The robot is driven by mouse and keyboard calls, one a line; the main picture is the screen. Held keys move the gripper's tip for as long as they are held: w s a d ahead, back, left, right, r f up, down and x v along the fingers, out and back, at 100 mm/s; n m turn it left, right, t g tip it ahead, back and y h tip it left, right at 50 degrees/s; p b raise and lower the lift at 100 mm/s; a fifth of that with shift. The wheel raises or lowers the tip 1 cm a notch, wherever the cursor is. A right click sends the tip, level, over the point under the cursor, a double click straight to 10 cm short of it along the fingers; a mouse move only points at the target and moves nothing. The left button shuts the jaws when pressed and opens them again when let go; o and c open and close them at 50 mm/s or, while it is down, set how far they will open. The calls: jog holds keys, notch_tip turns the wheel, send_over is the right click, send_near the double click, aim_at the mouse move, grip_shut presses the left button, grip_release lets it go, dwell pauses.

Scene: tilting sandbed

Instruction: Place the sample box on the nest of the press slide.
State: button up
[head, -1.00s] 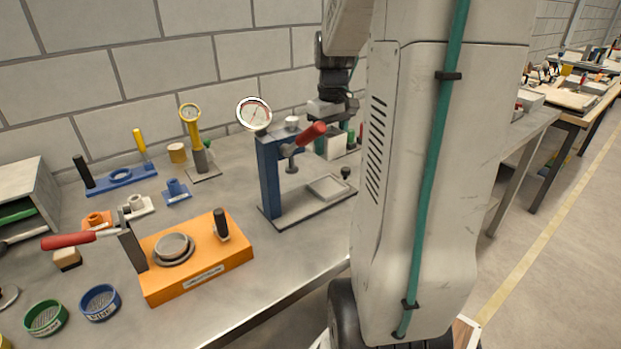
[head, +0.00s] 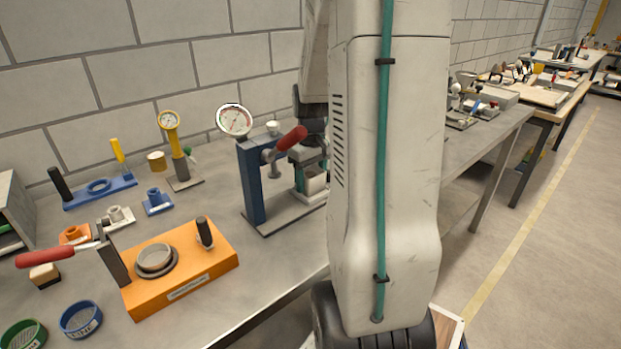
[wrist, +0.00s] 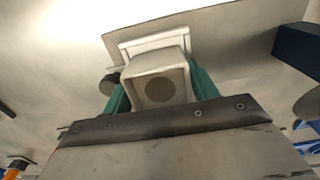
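The sample box (wrist: 158,84) is a pale, square-ended block with a dark round spot, between the green fingers of my gripper (wrist: 160,92) in the wrist view. The fingers lie along both its sides. In the head view the box (head: 314,183) and gripper are low over the right part of the press base (head: 268,226). The press has a blue column (head: 250,187), a round gauge (head: 234,120) and a red handle (head: 291,138). The pale rim of the nest (wrist: 150,42) shows behind the box in the wrist view. I cannot tell whether the box touches it.
A dark knob (wrist: 109,84) is left of the box in the wrist view. The orange fixture (head: 185,274) with a red-handled lever stands left of the press. Blue fixtures and a yellow gauge stand (head: 169,122) are farther back. My arm hides the bench to the right.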

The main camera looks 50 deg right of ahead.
notch_tip(320, 180, up, 12)
dwell(0.7)
